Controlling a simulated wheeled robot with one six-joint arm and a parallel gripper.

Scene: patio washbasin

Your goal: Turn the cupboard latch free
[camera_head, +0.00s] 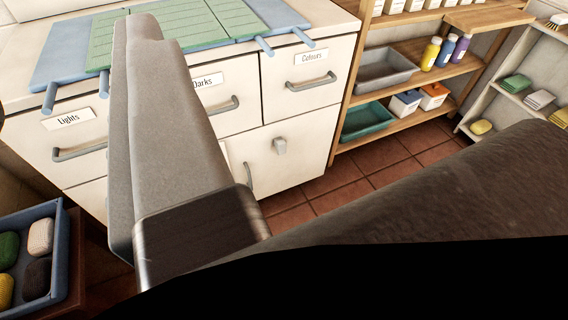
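The cupboard door (300,157) is cream and sits low on the cabinet, below the "Colours" drawer. A grey bar handle (247,176) stands left of the latch, partly hidden by my gripper. My gripper (143,28) shows as long grey parts reaching up the picture, left of the latch and apart from it in the picture. Its fingers overlap in this view, so the gap between them cannot be judged. I see nothing held.
Drawers with bar handles, labelled Lights (69,119), Darks and Colours (312,56), surround the door. Blue and green boards (225,18) lie on top, their pegs overhanging the front. A wooden shelf (400,122) with bins and bottles stands right. A blue tray (40,292) sits lower left. Tiled floor (385,155) shows clear.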

